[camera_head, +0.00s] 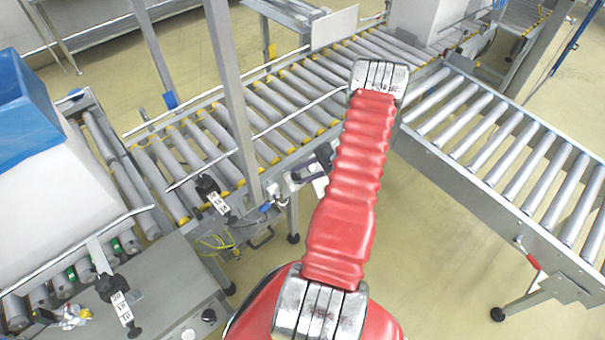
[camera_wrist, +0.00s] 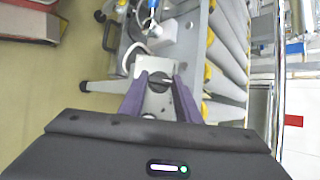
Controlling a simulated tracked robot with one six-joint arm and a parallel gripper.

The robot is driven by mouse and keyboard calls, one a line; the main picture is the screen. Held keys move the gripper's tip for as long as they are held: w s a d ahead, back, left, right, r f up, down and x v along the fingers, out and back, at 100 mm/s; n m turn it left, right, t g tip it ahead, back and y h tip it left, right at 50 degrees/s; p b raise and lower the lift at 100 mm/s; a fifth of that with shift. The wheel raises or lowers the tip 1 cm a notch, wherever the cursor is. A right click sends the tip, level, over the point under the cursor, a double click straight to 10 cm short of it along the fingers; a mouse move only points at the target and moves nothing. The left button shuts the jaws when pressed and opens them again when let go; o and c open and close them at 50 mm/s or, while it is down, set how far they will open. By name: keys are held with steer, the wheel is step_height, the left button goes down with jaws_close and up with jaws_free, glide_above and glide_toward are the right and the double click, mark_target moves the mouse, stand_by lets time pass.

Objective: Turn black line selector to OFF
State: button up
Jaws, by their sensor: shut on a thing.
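In the wrist view my gripper (camera_wrist: 160,80) reaches toward a grey metal plate (camera_wrist: 157,104) beside the roller conveyor, its two purple-dark fingers close together. A small dark piece, apparently the black line selector (camera_wrist: 166,83), lies between the fingertips, and the gripper is shut on it. The fingers cover much of it, so its pointer and markings cannot be read. In the head view my red arm hides most of this spot.
A roller conveyor (camera_head: 265,110) runs behind the arm, and another (camera_head: 500,140) stands at right. A grey post (camera_head: 232,90) rises left of the arm. A white box with a blue liner (camera_head: 40,190) stands at left. Floor (camera_head: 430,270) is clear at lower right.

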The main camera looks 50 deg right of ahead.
steer(key=shift+s, duration=0.1)
steer(key=o, duration=0.8)
steer(key=shift+o, duration=1.2)
